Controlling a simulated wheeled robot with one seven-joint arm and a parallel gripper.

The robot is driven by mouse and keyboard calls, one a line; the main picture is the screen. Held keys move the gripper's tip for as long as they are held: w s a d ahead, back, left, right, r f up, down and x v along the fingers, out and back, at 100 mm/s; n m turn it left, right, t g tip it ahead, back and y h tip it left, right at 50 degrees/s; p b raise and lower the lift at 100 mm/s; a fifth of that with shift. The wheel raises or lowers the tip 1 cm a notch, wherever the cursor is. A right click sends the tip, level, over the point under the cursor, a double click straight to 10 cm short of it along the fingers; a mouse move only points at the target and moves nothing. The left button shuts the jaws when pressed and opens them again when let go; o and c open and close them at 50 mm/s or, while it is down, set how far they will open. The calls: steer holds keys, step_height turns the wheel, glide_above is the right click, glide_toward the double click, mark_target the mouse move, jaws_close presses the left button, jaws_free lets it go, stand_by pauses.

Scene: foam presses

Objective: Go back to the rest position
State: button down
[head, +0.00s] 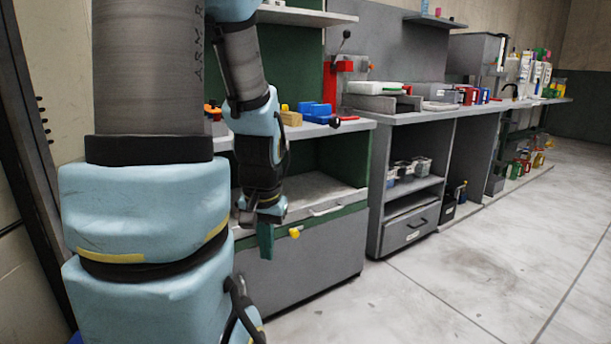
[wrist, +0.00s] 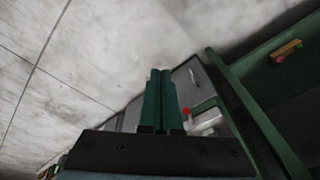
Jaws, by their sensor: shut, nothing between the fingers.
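My gripper (head: 265,240) hangs at the end of my blue and grey arm in the head view, pointing down in front of the green and grey workbench. In the wrist view its two green fingers (wrist: 160,98) lie side by side, shut with nothing between them. The fingers are clear of the bench front as far as I can tell. Most of my arm fills the left of the head view and hides part of the bench behind it.
The workbench (head: 300,262) has an open shelf and a drawer. On its top are a blue block (head: 314,110) and a yellow block (head: 290,118). A grey counter (head: 440,116) with bins (head: 405,170) below runs right. The floor (head: 450,290) at the right is clear.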

step_height(320, 180, up, 20)
steer(key=s+d+n+p, duration=0.1)
steer(key=s+p, duration=0.1)
steer(key=p, duration=1.7)
steer(key=shift+n, duration=0.3)
steer(key=c, duration=1.5)
jaws_free()
steer(key=shift+s+d, duration=0.1)
